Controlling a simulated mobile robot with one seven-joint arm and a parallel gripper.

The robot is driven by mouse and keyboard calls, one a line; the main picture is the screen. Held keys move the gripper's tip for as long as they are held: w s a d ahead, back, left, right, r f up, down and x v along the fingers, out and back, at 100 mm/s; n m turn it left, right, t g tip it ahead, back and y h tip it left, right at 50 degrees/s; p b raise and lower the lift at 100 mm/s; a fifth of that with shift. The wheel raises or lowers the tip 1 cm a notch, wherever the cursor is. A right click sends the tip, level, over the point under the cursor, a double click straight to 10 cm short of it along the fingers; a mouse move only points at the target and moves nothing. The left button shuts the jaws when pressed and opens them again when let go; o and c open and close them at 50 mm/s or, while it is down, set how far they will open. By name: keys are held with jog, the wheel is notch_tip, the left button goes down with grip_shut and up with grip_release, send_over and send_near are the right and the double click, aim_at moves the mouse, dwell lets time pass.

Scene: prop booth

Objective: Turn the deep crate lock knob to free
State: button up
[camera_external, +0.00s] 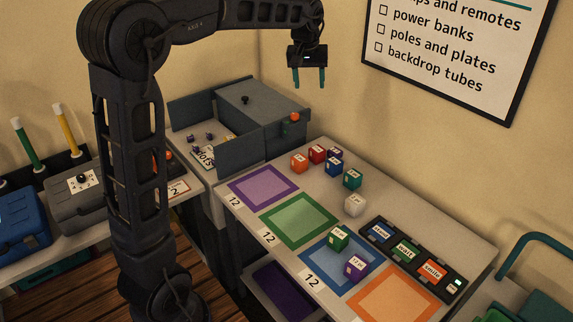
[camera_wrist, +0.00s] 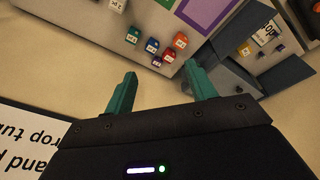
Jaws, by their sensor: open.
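My gripper (camera_external: 309,78) is open and empty, high in front of the back wall. Its two teal fingers also show in the wrist view (camera_wrist: 161,76), apart with nothing between them. A grey box (camera_external: 262,98) stands in the back corner, below and left of my gripper. It has a small black knob (camera_external: 246,100) on top and an orange knob (camera_external: 295,117) at its right end. Another dark knob sits on a white marked dial (camera_external: 82,178) on a grey case at left. I cannot tell which is the deep crate lock knob, nor its setting.
Several labelled cubes (camera_external: 352,179) stand on the table (camera_external: 330,185) with coloured squares. A dark button panel (camera_external: 412,252) lies at its right. An open compartment (camera_external: 205,147) with small pieces adjoins the grey box. A wall poster (camera_external: 460,50) hangs right of my gripper.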

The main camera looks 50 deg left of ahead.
jog(key=w+a+f+n, duration=0.2)
jog(key=w+a+f, duration=0.2)
jog(key=w+a, duration=0.25)
jog(key=w+a+f+n, duration=0.2)
jog(key=w+a+f, duration=0.25)
jog(key=a, duration=0.25)
jog(key=n+g, duration=0.2)
jog(key=n, duration=0.1)
send_near(295, 109)
jog(key=shift+h, duration=0.4)
notch_tip(295, 109, down, 9)
jog(key=shift+s+a+r, duration=0.1)
jog(key=shift+a+r, duration=0.05)
jog(key=shift+a, duration=0.05)
jog(key=c, duration=1)
